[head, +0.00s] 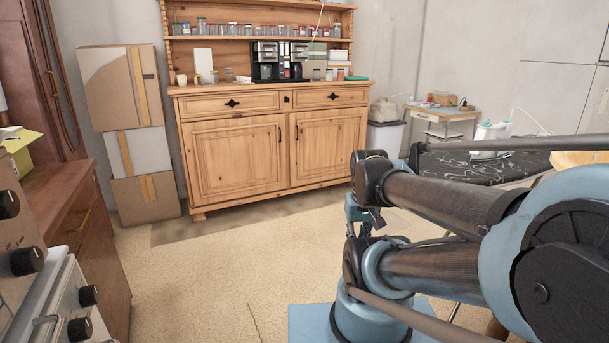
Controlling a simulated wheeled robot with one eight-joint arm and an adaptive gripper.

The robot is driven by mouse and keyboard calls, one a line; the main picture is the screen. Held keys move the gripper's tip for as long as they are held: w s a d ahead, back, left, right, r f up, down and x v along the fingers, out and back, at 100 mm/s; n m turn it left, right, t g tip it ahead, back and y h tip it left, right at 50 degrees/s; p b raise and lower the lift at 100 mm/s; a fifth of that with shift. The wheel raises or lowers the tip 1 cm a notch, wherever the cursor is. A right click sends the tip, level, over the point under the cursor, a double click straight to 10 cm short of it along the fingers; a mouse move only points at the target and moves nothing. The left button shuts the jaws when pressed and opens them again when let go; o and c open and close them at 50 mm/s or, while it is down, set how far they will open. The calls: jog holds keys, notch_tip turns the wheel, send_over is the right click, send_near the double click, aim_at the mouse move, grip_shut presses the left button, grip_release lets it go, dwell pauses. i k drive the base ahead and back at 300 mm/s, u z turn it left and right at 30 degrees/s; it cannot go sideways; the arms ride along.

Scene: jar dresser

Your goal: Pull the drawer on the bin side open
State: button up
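The wooden dresser (238,158) stands against the back wall. It has two drawers side by side under its top, both shut. The right drawer (352,95), with a dark ornate pull (333,97), is on the side of a pale bin with a dark lid (384,136). The left drawer (205,105) has a similar pull. My arm is folded at the right, in front of the dresser's right end and well short of the drawers. My gripper (368,217) seems to hang at the arm's end; its fingers are too small and overlapped to read.
Jars and a black coffee machine (278,62) stand on the dresser. Stacked cardboard boxes (122,90) stand to its left. A brown cabinet (75,215) and a stove-like appliance (55,300) line the left edge. The floor (210,270) before the dresser is clear.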

aim_at(321, 94)
jog(key=u, duration=0.05)
jog(key=i, duration=3.9)
jog(key=z, duration=0.5)
